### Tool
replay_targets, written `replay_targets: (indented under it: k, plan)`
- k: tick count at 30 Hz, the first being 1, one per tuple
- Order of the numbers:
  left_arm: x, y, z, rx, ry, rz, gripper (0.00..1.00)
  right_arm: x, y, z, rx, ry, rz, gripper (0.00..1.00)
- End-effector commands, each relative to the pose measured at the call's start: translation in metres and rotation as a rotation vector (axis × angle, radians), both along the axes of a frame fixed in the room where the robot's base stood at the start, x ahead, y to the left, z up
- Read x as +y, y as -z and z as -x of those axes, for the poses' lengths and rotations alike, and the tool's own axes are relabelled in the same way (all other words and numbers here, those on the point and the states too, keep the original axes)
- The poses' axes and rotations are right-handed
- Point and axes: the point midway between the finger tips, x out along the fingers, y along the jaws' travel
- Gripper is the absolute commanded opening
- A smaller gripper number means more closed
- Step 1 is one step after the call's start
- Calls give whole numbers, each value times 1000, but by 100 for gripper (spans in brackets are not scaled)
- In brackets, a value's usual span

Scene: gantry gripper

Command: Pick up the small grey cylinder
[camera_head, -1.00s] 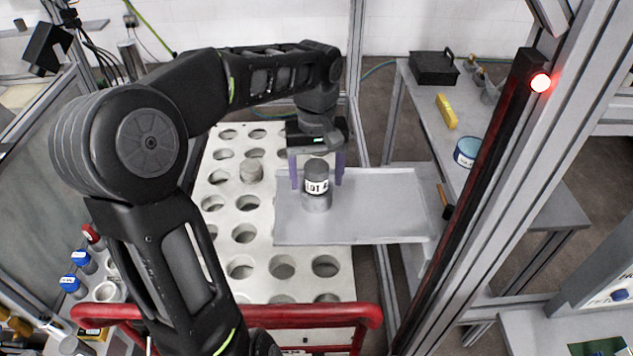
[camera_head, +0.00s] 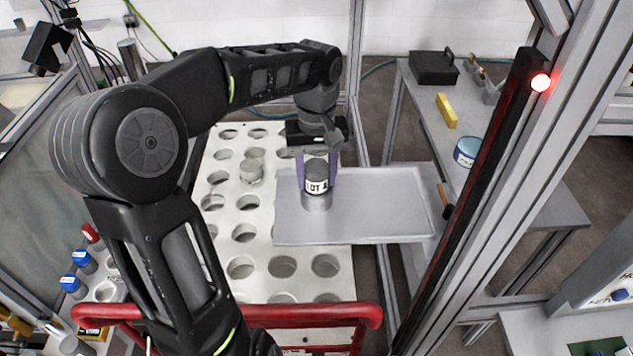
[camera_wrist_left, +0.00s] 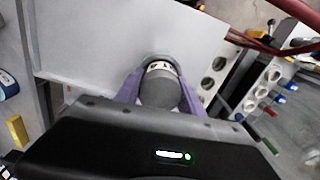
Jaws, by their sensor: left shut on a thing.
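The small grey cylinder (camera_head: 316,187) has a dark grey top, a white label band with black lettering and a lighter grey lower part. It stands upright at the left part of a grey metal tray (camera_head: 385,205). My left gripper (camera_head: 317,178) is above it, with its purple fingers shut on the cylinder's two sides. In the left wrist view the cylinder (camera_wrist_left: 160,88) sits between the purple fingers (camera_wrist_left: 160,95). I cannot tell whether its base is clear of the tray. My right gripper is in neither view.
A white board with round holes (camera_head: 262,217) lies left of and under the tray, with another grey cylinder (camera_head: 251,171) on it. A red rail (camera_head: 320,310) crosses in front. A metal post (camera_head: 480,190) stands on the right. The tray's right part is bare.

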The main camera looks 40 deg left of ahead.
Motion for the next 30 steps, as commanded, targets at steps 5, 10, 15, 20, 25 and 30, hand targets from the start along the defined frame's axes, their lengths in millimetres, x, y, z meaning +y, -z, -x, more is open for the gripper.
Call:
replay_targets:
  k: [5, 10, 15, 20, 25, 30]
  plan:
    - [0, 0, 0, 0, 0, 0, 0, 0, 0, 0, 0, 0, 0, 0]
    - [0, 0, 0, 0, 0, 0, 0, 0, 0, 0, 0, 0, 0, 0]
    - [0, -1, 0, -2, 0, -1, 0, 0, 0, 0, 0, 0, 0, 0]
    - [0, -2, 0, -2, 0, -1, 0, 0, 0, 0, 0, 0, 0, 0]
    - [0, -8, -1, -4, 0, -2, 0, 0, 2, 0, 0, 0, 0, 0]
    - [0, -24, -1, -6, 1, -1, 0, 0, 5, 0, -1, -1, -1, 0]
